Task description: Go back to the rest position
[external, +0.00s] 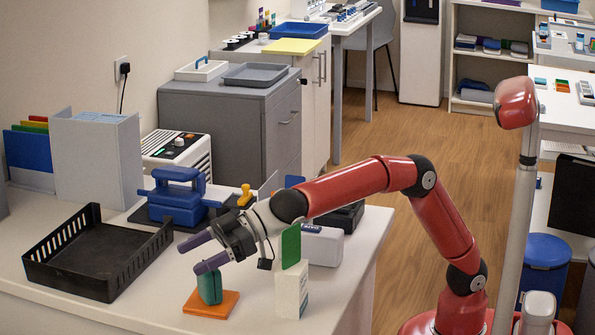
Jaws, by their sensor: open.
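My gripper (198,257) is at the end of my red arm, above the front part of the white counter (95,318). Its two purple fingers are apart and point to the left. A small green block (210,289) stands on an orange base (211,304) right below the nearer finger. I cannot tell whether that finger touches the block. Nothing shows between the fingers.
A black slotted tray (95,262) lies left of my gripper. A white box (292,290) with a green card (291,245) stands close to its right. A blue device (178,196) and a white case (322,246) are behind. The wooden floor (435,140) behind is clear.

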